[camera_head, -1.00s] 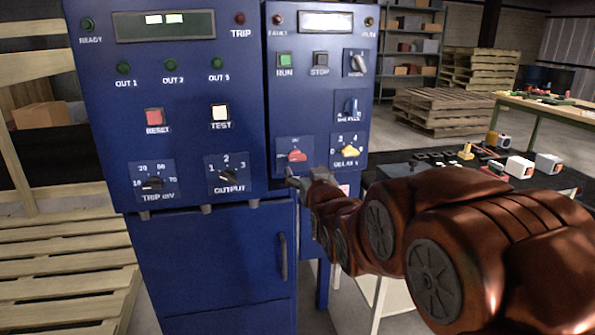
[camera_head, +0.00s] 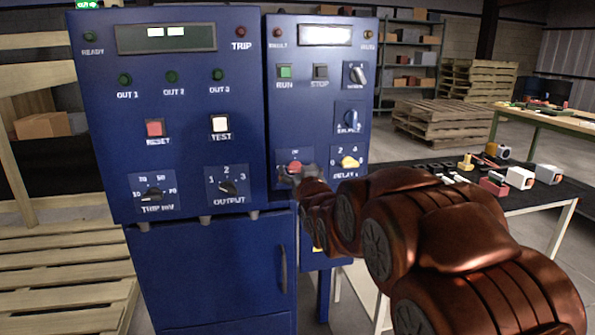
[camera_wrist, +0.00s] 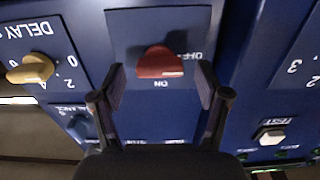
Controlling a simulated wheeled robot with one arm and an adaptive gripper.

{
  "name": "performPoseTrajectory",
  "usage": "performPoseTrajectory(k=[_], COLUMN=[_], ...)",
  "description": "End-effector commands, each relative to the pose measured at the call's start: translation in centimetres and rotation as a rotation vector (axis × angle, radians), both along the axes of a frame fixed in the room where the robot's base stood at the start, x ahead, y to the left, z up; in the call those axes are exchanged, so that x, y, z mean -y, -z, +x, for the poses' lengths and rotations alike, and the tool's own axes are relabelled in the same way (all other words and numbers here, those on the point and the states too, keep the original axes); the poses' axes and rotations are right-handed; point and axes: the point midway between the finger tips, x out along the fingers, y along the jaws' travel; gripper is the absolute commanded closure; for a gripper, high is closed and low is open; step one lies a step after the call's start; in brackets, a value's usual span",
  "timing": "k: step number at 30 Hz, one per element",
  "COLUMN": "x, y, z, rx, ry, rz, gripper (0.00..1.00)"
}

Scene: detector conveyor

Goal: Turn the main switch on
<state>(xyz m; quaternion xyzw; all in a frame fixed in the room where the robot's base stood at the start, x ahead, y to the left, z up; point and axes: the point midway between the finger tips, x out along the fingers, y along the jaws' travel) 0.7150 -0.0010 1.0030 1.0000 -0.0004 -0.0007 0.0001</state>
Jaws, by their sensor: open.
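The main switch is a red rotary handle (camera_head: 295,166) low on the right-hand blue panel, with ON and OFF lettering on its plate. In the wrist view, which is upside down, the red handle (camera_wrist: 160,63) lies horizontally, with ON below it and OFF to its right. My gripper (camera_head: 290,177) is just in front of the switch and partly covers its plate in the head view. In the wrist view my open gripper (camera_wrist: 160,73) has one finger on each side of the handle, with visible gaps. I cannot tell how deep the fingertips reach.
The yellow DELAY knob (camera_head: 349,162) is close to the right of the switch. The OUTPUT knob (camera_head: 228,188) is to the left, on the wider blue cabinet. A black-topped table (camera_head: 540,188) with small parts stands to the right. Wooden pallets (camera_head: 60,270) are at left.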

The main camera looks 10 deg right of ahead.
Motion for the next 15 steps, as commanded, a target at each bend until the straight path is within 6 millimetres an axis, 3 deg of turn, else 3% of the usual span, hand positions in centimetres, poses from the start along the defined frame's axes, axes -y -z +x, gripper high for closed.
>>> performPoseTrajectory(k=[11,15], x=[0.01,0.01], y=[0.05,0.04], z=[0.64,0.63], rx=[0.0,0.0], ry=[0.0,0.0], rz=[0.0,0.0], gripper=[0.25,0.39])
